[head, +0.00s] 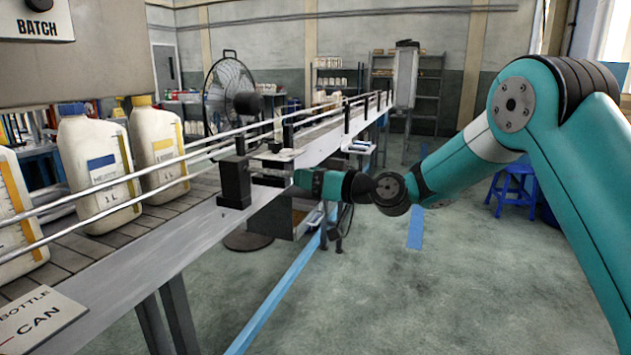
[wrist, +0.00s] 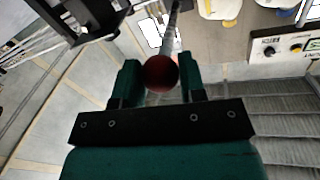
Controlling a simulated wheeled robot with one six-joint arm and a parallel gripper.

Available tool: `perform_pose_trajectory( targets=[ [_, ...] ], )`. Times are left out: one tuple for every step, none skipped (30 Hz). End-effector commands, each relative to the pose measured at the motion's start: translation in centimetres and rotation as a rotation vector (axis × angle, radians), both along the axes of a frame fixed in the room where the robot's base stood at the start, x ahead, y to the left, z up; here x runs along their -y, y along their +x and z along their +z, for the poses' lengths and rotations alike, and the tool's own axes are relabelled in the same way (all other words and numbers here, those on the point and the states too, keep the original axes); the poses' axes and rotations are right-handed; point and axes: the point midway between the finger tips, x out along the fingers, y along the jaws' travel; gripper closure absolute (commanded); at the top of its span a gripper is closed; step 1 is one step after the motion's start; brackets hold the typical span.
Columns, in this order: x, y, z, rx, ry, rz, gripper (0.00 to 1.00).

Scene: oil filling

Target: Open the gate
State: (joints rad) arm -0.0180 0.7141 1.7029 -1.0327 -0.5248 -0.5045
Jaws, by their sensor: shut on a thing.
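A dark red ball knob (wrist: 161,73) on a thin metal rod (wrist: 172,30) sits between my gripper's two green fingers in the wrist view. My gripper (wrist: 160,80) is shut on this knob. In the head view my gripper (head: 297,179) reaches the conveyor's near side, just right of a black block mount (head: 235,183); the knob is hidden there. I cannot clearly make out the gate itself or how far open it is.
The slatted conveyor (head: 110,240) with metal guide rails runs from front left to the back. White bottles (head: 97,170) stand on it at the left. A fan (head: 226,82) and a blue stool (head: 513,190) stand beyond. The floor at right is mostly clear.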

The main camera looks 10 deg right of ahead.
Motion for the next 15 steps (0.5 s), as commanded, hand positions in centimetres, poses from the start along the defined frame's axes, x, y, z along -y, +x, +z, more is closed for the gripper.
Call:
perform_pose_trajectory(
  targets=[
    [0.23, 0.19, 0.19, 0.005, -0.001, -0.008, 1.00],
    [0.24, 0.19, 0.19, 0.005, -0.001, -0.008, 1.00],
    [0.26, 0.20, 0.18, 0.005, -0.001, -0.008, 1.00],
    [0.28, 0.20, 0.19, 0.005, -0.001, -0.008, 1.00],
    [0.29, 0.20, 0.19, 0.005, -0.001, -0.008, 0.60],
    [0.30, 0.19, 0.20, 0.005, -0.001, -0.008, 0.51],
    [0.29, 0.19, 0.19, 0.005, -0.001, -0.008, 0.44],
    [0.28, 0.18, 0.17, 0.005, -0.001, -0.008, 0.38],
    [0.26, 0.16, 0.16, 0.004, -0.001, -0.006, 0.38],
    [0.23, 0.15, 0.14, 0.004, -0.001, -0.005, 0.38],
    [0.21, 0.14, 0.14, 0.004, 0.000, -0.005, 0.38],
    [0.20, 0.13, 0.12, 0.003, -0.001, -0.004, 0.38],
    [0.19, 0.12, 0.11, 0.003, -0.001, -0.004, 0.38],
    [0.18, 0.11, 0.10, 0.002, 0.000, -0.004, 0.38],
    [0.18, 0.10, 0.09, 0.002, 0.000, -0.004, 0.38]
  ],
)
